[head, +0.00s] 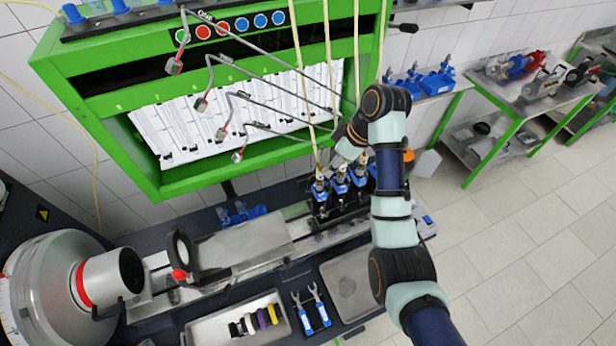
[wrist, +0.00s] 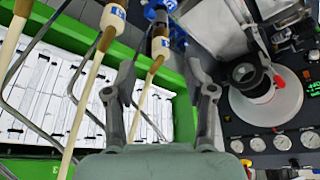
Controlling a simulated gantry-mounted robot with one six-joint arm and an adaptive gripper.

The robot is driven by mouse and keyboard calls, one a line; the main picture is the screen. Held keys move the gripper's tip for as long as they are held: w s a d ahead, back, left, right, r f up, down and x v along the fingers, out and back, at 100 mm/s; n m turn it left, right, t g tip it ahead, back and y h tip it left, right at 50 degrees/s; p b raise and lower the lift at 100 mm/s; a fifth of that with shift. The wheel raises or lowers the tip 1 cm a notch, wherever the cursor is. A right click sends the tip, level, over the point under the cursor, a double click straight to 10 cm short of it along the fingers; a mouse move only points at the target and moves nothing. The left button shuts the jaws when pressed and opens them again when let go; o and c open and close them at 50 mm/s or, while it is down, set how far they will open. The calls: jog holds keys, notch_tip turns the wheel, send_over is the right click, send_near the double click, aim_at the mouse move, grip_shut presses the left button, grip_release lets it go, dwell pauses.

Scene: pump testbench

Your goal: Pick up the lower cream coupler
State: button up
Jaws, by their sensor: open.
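Several cream hoses with cream couplers hang down to blue-topped fittings in a black rack (head: 322,212). In the wrist view, one cream coupler (wrist: 160,46) shows beyond the gap between my fingers, and another cream coupler (wrist: 112,18) is up and to its left. I cannot tell for certain which one is the lower one. My gripper (wrist: 160,68) is open, with a finger on each side and nothing held between the tips. In the head view, my gripper (head: 343,148) is above the rack, close to the couplers, and partly hidden by my arm.
A green cabinet (head: 115,140) with bent grey metal arms (head: 240,70) stands behind. Hoses run close beside my gripper's left finger.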

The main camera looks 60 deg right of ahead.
aim_at(319, 171)
jog(key=b+x, duration=0.2)
jog(key=x, duration=0.5)
jog(key=shift+w+a+f+b, duration=0.1)
jog(key=shift+w+f+b, duration=0.1)
jog(key=shift+b, duration=0.1)
grip_shut()
